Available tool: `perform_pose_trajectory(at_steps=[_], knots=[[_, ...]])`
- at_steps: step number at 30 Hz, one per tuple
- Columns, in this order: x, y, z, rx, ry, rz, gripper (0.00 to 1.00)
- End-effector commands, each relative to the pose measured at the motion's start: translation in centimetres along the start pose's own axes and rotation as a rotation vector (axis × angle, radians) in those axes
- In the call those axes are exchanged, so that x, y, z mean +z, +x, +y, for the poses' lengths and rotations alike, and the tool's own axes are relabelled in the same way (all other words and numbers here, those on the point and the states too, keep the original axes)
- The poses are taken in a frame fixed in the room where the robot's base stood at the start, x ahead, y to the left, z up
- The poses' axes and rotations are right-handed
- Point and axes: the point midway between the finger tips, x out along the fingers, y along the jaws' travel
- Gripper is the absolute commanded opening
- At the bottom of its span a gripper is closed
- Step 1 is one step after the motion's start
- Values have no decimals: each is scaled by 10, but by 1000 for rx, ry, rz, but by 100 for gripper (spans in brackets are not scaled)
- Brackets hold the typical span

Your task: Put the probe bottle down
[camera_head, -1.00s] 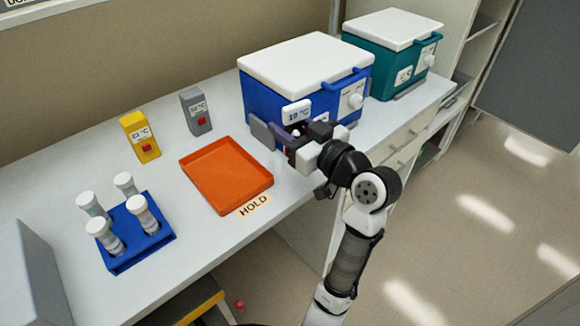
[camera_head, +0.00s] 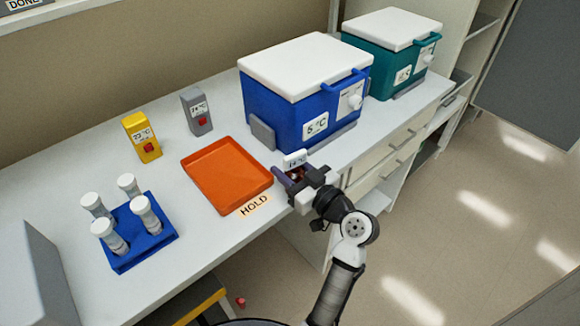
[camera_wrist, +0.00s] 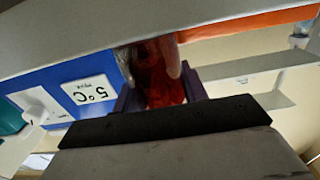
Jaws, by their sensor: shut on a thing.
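My gripper (camera_head: 289,177) is shut on the probe bottle (camera_head: 295,160), which has a white temperature display on top. Its red body (camera_wrist: 160,75) shows between the fingers in the wrist view. The bottle is near the bench's front edge, just right of the orange tray (camera_head: 197,185) and in front of the blue cooler box. The fingers hide much of the bottle, and I cannot tell whether its base touches the bench. The tray is empty, with a HOLD label (camera_head: 255,205) at its front right.
The blue cooler (camera_head: 275,105) reads 5 °C and has its white lid shut; a teal cooler (camera_head: 372,60) stands behind it. Yellow (camera_head: 141,136) and grey (camera_head: 196,111) devices stand behind the tray. A blue rack (camera_head: 140,246) with several white-capped bottles is at left.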

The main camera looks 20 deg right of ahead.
Motion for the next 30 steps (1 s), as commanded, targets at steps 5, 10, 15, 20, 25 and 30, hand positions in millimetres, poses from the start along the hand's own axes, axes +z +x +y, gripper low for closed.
perform_pose_trajectory(at_steps=[5, 10, 15, 20, 25, 30], knots=[[3, 0, 0, 0, -1, 1, 18], [2, 0, 0, 0, 0, 0, 58], [2, 0, 0, 0, 0, 0, 64], [2, 0, 0, 0, 0, 0, 64], [2, -9, 1, 3, -1, 1, 64], [5, -44, 1, 6, -2, 1, 64]])
